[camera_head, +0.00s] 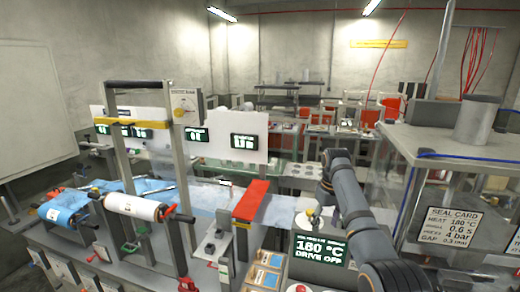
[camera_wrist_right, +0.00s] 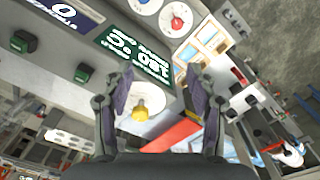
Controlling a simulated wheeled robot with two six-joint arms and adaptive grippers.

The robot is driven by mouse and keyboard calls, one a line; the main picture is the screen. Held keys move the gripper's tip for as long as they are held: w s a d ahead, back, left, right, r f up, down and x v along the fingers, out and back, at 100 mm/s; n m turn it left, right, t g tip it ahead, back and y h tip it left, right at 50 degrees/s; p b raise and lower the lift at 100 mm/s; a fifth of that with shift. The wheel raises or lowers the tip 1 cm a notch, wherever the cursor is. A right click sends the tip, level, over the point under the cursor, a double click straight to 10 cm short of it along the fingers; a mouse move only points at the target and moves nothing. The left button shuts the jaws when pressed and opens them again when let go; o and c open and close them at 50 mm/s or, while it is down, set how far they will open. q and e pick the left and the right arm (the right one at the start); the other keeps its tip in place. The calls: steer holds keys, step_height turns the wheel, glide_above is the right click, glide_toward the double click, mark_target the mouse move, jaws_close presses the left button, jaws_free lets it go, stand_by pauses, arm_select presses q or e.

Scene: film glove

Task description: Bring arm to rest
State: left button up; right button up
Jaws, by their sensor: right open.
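My right arm (camera_head: 372,230) comes in from the lower right in the head view, rises and bends down at its far end. My right gripper (camera_head: 322,200) hangs there above the machine's panel, small and partly hidden by the arm. In the right wrist view my right gripper (camera_wrist_right: 160,85) is open, its two dark fingers apart with nothing held. A yellow knob (camera_wrist_right: 140,114) shows between and beyond the fingers; whether they are near it in depth I cannot tell. The knob also shows in the head view (camera_head: 310,212). My left gripper is not in view.
A display reading 180 °C DRIVE OFF (camera_head: 319,251) stands below the gripper. A red bar (camera_head: 251,200) and a yellow-topped frame (camera_head: 135,124) are to the left, with film rollers (camera_head: 137,207). A clear-walled cabinet (camera_head: 440,150) with a seal card (camera_head: 449,225) stands close on the right.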

steer(key=s+d+f+m+t, duration=0.1)
steer(key=s+d+f, duration=0.1)
steer(key=s+f, duration=0.75)
steer(key=s+d+f+m+t, duration=0.15)
steer(key=s+f, duration=0.45)
steer(key=f, duration=0.6)
steer(key=s+r, duration=0.2)
steer(key=s, duration=2)
step_height(320, 180, down, 35)
steer(key=s+d+b, duration=0.3)
steer(key=b, duration=0.5)
arm_select(q)
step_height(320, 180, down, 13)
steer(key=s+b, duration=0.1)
steer(key=b, duration=0.4)
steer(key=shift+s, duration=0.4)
arm_select(e)
steer(key=s+f+m+g, duration=0.1)
steer(key=s+f, duration=1.6)
steer(key=f, duration=0.3)
steer(key=shift+s+d+f+g+h, duration=0.15)
steer(key=shift+d+f+g+h, duration=0.15)
steer(key=shift+f+g+h, duration=0.1)
